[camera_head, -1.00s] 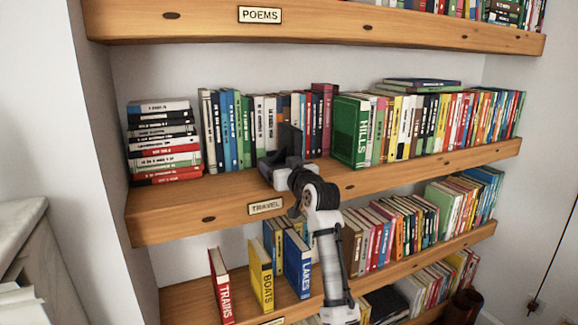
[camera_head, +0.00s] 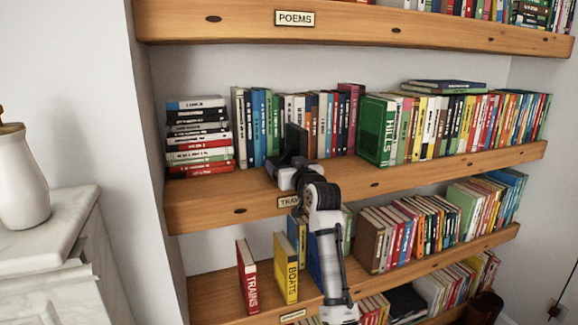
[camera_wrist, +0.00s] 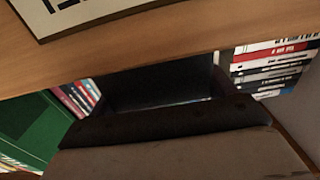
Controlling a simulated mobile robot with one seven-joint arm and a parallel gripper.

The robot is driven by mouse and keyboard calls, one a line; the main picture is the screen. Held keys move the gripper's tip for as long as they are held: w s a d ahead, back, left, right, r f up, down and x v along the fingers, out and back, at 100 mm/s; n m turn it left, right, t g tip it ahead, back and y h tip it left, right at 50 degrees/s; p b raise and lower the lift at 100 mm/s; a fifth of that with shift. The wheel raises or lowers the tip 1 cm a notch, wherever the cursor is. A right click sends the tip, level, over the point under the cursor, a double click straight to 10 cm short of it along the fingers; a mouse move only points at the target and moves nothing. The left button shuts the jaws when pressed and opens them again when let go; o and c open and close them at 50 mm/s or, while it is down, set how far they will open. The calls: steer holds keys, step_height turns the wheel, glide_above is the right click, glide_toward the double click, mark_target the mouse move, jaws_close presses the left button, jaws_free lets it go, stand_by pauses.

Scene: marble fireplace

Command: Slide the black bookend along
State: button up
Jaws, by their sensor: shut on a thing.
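The black bookend (camera_head: 296,141) stands upright on the middle shelf (camera_head: 205,196), in front of the row of books. My gripper (camera_head: 283,166) is low at the bookend, shut on it, just above the shelf board. In the wrist view, a dark upright panel of the bookend (camera_wrist: 160,85) shows beyond my gripper (camera_wrist: 165,122). The gripper's body hides the lower part of the bookend, so I cannot see exactly where the fingers touch.
A stack of lying books (camera_head: 199,138) is at the shelf's left end. A green book, HILLS (camera_head: 375,130), stands to the right. A label (camera_head: 289,201) is on the shelf's front edge. Bare board lies left of my gripper. A white vase (camera_head: 22,180) stands far left.

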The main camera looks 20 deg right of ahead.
steer(key=o, duration=1.3)
steer(key=shift+s, duration=0.1)
steer(key=s+b, duration=0.4)
steer(key=s, duration=0.9)
steer(key=shift+s+a+b, duration=0.1)
steer(key=shift+s+b, duration=0.2)
steer(key=shift+s, duration=0.05)
